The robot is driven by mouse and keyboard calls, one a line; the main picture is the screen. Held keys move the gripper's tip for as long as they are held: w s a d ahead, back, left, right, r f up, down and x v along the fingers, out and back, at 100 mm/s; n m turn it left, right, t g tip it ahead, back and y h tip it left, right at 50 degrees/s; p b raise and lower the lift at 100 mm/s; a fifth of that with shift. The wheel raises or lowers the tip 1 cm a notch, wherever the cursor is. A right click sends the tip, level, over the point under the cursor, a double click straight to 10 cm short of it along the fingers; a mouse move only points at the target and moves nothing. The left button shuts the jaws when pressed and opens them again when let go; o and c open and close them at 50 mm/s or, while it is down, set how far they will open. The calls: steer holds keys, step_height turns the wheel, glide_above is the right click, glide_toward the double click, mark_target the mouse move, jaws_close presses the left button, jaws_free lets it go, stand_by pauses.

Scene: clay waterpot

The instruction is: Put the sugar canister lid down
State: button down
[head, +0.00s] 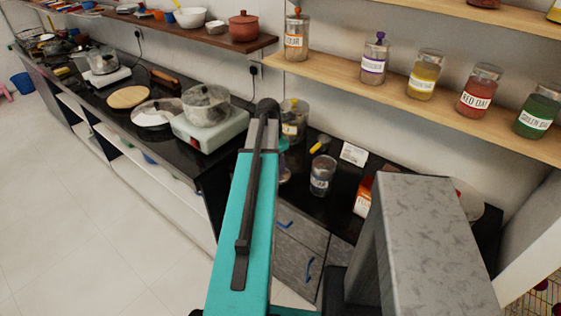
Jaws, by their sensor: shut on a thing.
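My teal arm link rises through the middle of the head view and covers part of the black counter behind it. My gripper does not show clearly; its fingers and anything between them are hidden behind this link. I cannot make out the sugar canister lid.
A labelled jar (293,118) stands behind my arm. A yellow-and-black item (320,145), a white card (354,154) and an orange pack (363,193) are on the right counter. A stove with a pot (206,106) stands left. Spice jars (423,76) line the shelf (390,92).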

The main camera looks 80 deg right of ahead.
steer(key=shift+w+d+f+p, duration=0.15)
steer(key=shift+d+p, duration=0.25)
steer(key=shift+d, duration=1.05)
steer(key=shift+s+d+f+p, duration=0.1)
steer(key=shift+d+p, duration=0.3)
steer(key=shift+d, duration=1)
steer(key=shift+f, duration=0.15)
steer(key=shift+f+p, duration=0.8)
steer(key=shift+f, duration=0.85)
steer(key=c, duration=1.6)
jaws_free()
steer(key=shift+f, duration=0.1)
steer(key=shift+r, duration=0.25)
steer(key=shift+w+a+r+b, duration=0.25)
steer(key=shift+r+b, duration=0.35)
steer(key=shift+r, duration=1.35)
steer(key=shift+w+a+r+b, duration=0.2)
steer(key=shift+r+b, duration=0.45)
steer(key=shift+r, duration=1.3)
steer(key=shift+w+a+r+b, duration=0.25)
steer(key=shift+r+b, duration=0.35)
steer(key=shift+r, duration=1.35)
